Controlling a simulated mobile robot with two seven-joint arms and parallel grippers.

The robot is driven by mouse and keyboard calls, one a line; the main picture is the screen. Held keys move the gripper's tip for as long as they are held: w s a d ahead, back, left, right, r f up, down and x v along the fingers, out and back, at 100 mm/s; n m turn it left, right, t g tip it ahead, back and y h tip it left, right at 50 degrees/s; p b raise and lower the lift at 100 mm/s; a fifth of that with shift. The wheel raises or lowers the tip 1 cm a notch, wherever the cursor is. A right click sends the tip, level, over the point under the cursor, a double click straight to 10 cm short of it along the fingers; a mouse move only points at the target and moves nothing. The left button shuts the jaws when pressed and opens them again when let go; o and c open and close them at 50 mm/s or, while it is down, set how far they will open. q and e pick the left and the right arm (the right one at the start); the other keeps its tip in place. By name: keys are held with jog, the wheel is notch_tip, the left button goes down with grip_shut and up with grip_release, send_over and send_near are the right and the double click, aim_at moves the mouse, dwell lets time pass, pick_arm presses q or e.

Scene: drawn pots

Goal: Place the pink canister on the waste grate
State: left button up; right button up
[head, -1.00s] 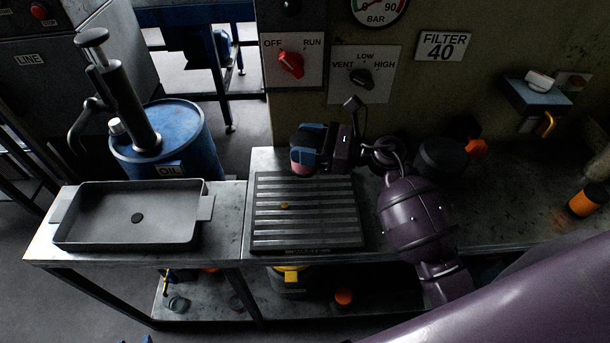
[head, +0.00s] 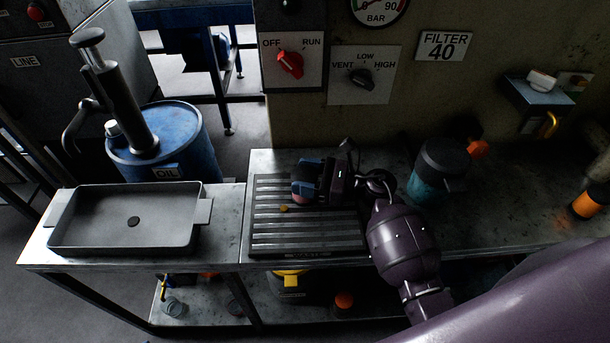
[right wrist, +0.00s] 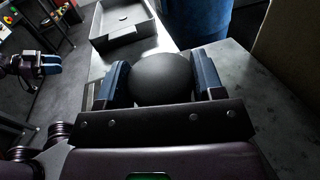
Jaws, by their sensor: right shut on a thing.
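The waste grate (head: 300,240) is a slatted metal plate set on the bench in the middle of the head view. My right gripper (head: 306,183) is over the grate's far part, shut on the pink canister (head: 298,199). Only a little pink shows below the blue fingers. In the right wrist view the canister's dark domed top (right wrist: 162,78) sits between the two blue fingers. I cannot tell whether its base touches the grate. My left gripper (right wrist: 48,64) shows at the left edge of the right wrist view, too small to judge its jaws.
A grey tray (head: 70,232) stands left of the grate, with a blue oil drum (head: 188,140) behind it. A teal container with a dark lid (head: 444,158) stands to the right, beyond my right arm. A small yellow piece (head: 283,209) lies on the grate.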

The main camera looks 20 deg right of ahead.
jog(key=shift+f, duration=0.25)
jog(key=o, duration=0.9)
jog(key=shift+o, duration=0.5)
jog(key=shift+r, duration=0.1)
jog(key=shift+r, duration=0.3)
jog(key=v, duration=0.6)
jog(key=shift+d+f+b, duration=0.1)
jog(key=shift+f+b, duration=0.15)
jog(key=shift+b, duration=0.15)
jog(key=shift+s+d+r, duration=0.1)
jog(key=shift+s+d, duration=0.3)
jog(key=shift+d, duration=0.15)
